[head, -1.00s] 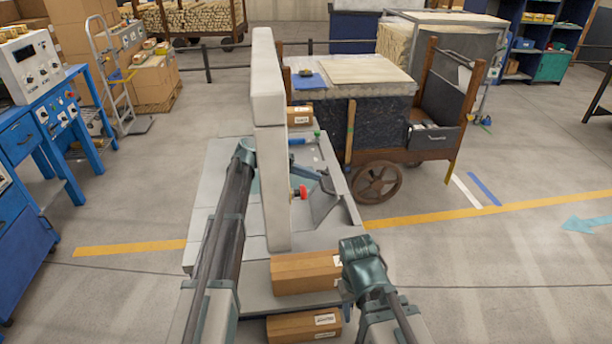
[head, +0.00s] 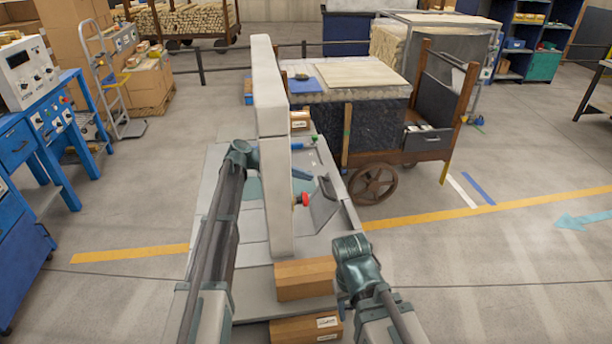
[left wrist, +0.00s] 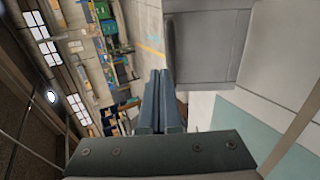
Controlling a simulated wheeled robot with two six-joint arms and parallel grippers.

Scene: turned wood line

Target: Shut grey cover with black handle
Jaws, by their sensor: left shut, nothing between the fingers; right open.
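The grey cover (head: 273,150) stands upright, open, over a grey machine base (head: 215,225) in the head view. A large grey panel, seemingly the cover, shows in the left wrist view (left wrist: 212,45), with a dark bar, likely the black handle (left wrist: 170,50), along its left edge. My left gripper (head: 300,174) reaches behind the cover; its middle is hidden there. Its blue fingers (left wrist: 160,73) are shut and empty, their tips close to the dark bar; contact cannot be told. My right gripper (head: 355,265) is open, right of the machine's front, its fingers hardly visible.
Cardboard boxes (head: 306,278) lie at the front of the machine. A red knob (head: 303,199) and a dark angled plate (head: 322,203) sit right of the cover. A wheeled wooden cart (head: 375,130) stands behind on the right.

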